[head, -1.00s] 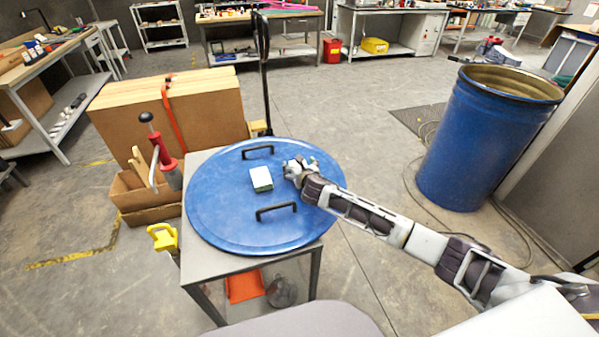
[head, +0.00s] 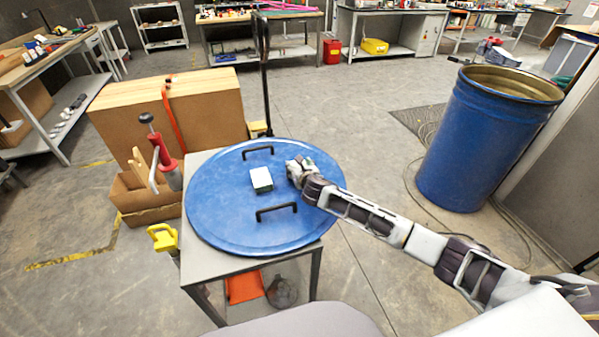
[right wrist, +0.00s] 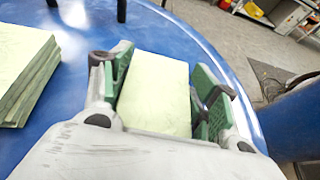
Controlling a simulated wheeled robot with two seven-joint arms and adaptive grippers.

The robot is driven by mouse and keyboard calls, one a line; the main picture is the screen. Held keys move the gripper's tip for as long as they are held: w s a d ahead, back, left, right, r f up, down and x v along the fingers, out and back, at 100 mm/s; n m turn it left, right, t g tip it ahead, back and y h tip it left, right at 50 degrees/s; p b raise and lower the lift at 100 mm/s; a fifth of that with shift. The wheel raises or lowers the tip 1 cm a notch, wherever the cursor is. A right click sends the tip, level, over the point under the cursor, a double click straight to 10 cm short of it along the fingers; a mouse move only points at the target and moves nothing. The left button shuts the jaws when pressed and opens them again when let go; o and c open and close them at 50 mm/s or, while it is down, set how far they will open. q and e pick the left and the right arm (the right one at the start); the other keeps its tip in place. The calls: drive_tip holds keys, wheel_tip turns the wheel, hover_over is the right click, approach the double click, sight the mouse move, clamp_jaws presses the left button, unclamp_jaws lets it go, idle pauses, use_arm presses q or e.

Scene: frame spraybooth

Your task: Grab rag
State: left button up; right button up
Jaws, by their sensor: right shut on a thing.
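A pale green rag (right wrist: 154,90), flat and rectangular, lies between the green-padded fingers of my right gripper (right wrist: 163,78) in the right wrist view. The fingers are shut on its two sides. In the head view my right gripper (head: 297,170) is over the right part of the blue round lid (head: 225,215), and the rag in it is hard to make out. A layered stack of pale green rags (head: 261,180) lies on the lid to the left of the gripper; it also shows in the right wrist view (right wrist: 25,70), apart from the fingers. My left gripper is not in view.
The lid has two black handles (head: 276,210) and rests on a small grey table (head: 250,265). A blue drum (head: 478,140) stands at the right. A wooden tool box (head: 145,195) and large cardboard box (head: 170,115) stand at the left.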

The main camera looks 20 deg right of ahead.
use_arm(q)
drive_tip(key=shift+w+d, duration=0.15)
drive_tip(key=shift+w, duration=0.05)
use_arm(e)
drive_tip(key=shift+r, duration=0.15)
drive_tip(key=shift+r, duration=0.5)
wheel_tip(320, 180, up, 8)
drive_tip(key=shift+f+p, duration=0.1)
drive_tip(key=shift+p, duration=0.55)
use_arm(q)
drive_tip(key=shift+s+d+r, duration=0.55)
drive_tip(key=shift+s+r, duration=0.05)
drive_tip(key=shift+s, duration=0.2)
use_arm(e)
drive_tip(key=shift+r, duration=0.45)
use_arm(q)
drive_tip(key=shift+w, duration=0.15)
